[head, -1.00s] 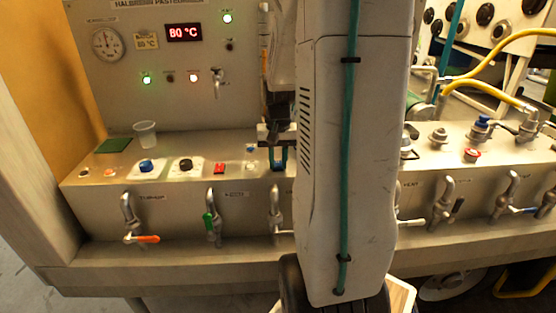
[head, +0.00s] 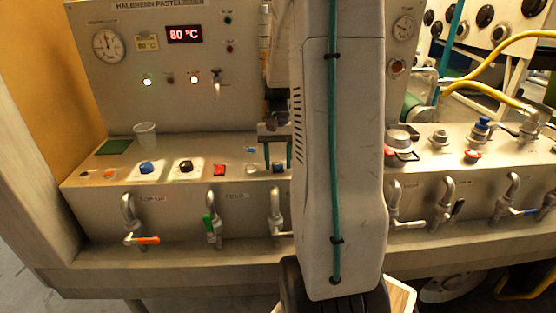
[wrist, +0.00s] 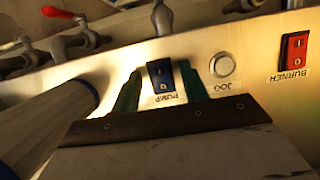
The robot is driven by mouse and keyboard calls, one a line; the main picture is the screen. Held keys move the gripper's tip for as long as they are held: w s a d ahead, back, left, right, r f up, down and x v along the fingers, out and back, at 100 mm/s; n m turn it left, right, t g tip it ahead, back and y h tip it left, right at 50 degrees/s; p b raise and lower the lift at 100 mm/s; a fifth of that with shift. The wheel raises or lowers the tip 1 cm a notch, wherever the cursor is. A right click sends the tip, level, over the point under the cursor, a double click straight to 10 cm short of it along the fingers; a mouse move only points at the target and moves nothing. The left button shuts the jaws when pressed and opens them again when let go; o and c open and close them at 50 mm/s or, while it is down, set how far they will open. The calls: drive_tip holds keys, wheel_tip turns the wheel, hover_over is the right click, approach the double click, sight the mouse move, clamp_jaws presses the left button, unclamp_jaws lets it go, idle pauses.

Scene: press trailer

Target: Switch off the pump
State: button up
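The pump switch (wrist: 161,80) is a dark blue rocker with a PUMP label, upside down in the wrist view. I cannot tell which side is pressed. In the head view it shows as a small blue patch (head: 278,169) under my gripper (head: 278,160). My gripper (wrist: 160,70) is open and empty in the wrist view, with one green finger on each side of the switch. I cannot tell if the fingers touch the panel. A small lamp (head: 228,18) high on the back panel is dark.
A JOG button (wrist: 222,65) and a red BURNER rocker (wrist: 294,47) sit beside the switch. Black (head: 186,166) and blue (head: 147,167) knobs and a clear cup (head: 145,134) are further left. Taps line the front. My arm hides the console's middle.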

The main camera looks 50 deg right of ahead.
sight(277, 164)
drive_tip(key=v, duration=0.8)
drive_tip(key=shift+f, duration=0.1)
idle(0.6)
